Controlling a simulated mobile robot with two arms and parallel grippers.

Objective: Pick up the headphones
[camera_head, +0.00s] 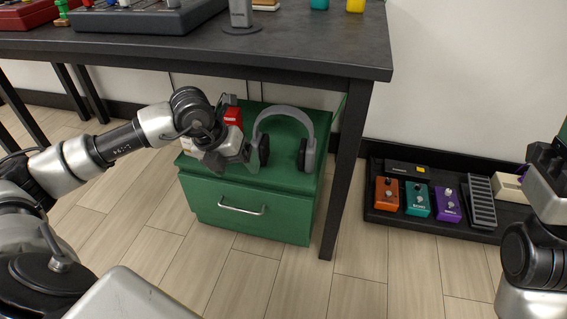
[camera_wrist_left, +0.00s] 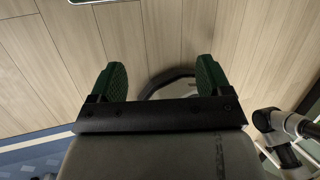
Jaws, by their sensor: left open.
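The headphones (camera_head: 308,150), with a grey band and dark ear cushions, stand upright on the green drawer cabinet (camera_head: 250,205) under the desk. My left gripper (camera_head: 236,163) is open, just left of the headphones above the cabinet's front part. It looks close to the left ear cup, but I cannot tell whether they touch. In the left wrist view its two green-padded fingers (camera_wrist_left: 162,78) are apart, with floor behind them and a dark curved shape between them that I cannot identify. The headphones do not show clearly there.
The dark desk top (camera_head: 300,45) overhangs the cabinet, and a desk leg (camera_head: 347,170) stands just right of it. A red object (camera_head: 233,117) sits behind my gripper. A pedalboard (camera_head: 400,222) with several pedals lies on the floor at right. Floor in front is clear.

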